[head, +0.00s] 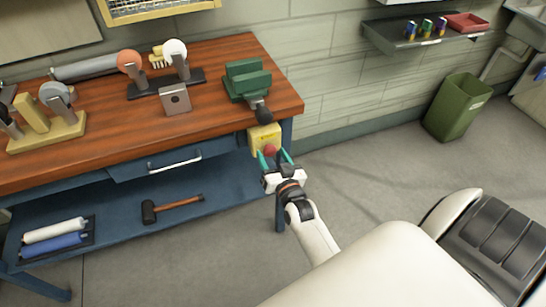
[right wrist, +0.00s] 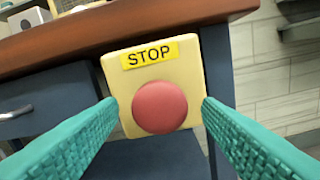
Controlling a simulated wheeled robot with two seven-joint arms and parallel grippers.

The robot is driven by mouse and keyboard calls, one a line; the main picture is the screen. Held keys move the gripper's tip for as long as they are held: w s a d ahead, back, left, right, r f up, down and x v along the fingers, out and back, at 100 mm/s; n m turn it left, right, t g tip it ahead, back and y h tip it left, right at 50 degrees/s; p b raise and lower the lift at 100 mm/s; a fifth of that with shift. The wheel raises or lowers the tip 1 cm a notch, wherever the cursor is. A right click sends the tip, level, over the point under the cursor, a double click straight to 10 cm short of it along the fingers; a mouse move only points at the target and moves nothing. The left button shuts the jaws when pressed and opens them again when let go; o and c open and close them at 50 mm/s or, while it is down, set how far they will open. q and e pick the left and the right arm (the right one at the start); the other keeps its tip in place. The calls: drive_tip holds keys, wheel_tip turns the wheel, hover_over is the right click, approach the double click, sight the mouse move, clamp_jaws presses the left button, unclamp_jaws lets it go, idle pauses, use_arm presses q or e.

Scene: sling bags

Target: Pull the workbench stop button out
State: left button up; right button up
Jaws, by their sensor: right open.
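The stop button is a round red knob (right wrist: 160,107) on a yellow box (right wrist: 127,82) with a "STOP" label, fixed at the front right corner of the workbench below the wooden top. In the head view the red knob (head: 270,150) and the yellow box (head: 264,136) show just beyond my right gripper (head: 271,157). My right gripper is open, its two teal fingers pointing at the button, one to each side of the knob in the right wrist view. The fingers look apart from the knob; the exact remaining distance is hard to tell. My left gripper is not in view.
The workbench top (head: 215,62) overhangs just above the box. A green vise (head: 247,80) sits at its right end, its dark handle (head: 261,111) hanging over the edge near the box. A blue drawer (head: 172,163) is to the left. The floor right of the bench is clear up to a green bin (head: 458,107).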

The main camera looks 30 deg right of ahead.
drive_tip(key=shift+c, duration=0.3)
clamp_jaws()
drive_tip(key=shift+s+a+r+p, duration=0.1)
drive_tip(key=shift+s+a+p, duration=0.05)
drive_tip(key=shift+s+p, duration=0.5)
drive_tip(key=shift+s, duration=0.25)
drive_tip(key=shift+f, duration=0.2)
drive_tip(key=shift+o, duration=0.3)
unclamp_jaws()
drive_tip(key=shift+r, duration=0.1)
drive_tip(key=v, duration=1.2)
drive_tip(key=shift+b, duration=0.35)
